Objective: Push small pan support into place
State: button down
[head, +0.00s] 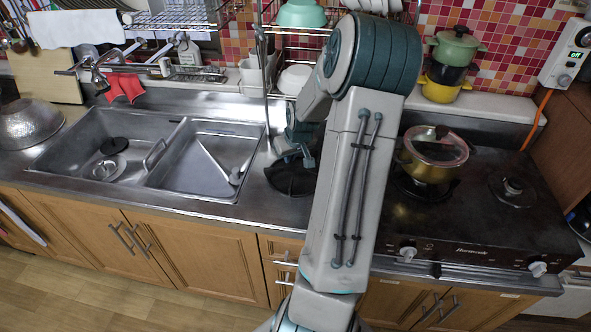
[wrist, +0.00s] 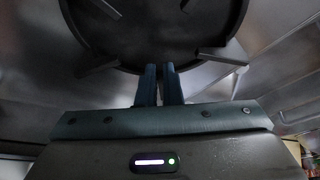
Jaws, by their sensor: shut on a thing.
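The small pan support (head: 291,182) is a dark round ring with inward prongs. In the head view it is at the counter between the sink and the stove, partly hidden by my arm. In the wrist view the pan support (wrist: 98,62) fills the top, with prongs at left and right. My gripper (wrist: 160,72) has its two fingers close together at the near rim, shut on it with a narrow gap between them. The exact contact at the fingertips is hard to see. In the head view my gripper (head: 297,158) is small and partly hidden behind my arm.
The stove (head: 450,228) is at right, with a lidded gold pot (head: 430,168) on its left burner and another burner (head: 513,188) uncovered. The steel sink (head: 210,160) is at left. A dish rack (head: 290,28) hangs behind. My arm hides the stove's left edge.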

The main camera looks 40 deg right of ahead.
jog(key=s+d+r, duration=0.5)
jog(key=s+r, duration=0.5)
jog(key=r, duration=0.1)
jog(key=shift+s+d, duration=0.15)
jog(key=shift+s, duration=0.1)
dwell(0.3)
dwell(0.5)
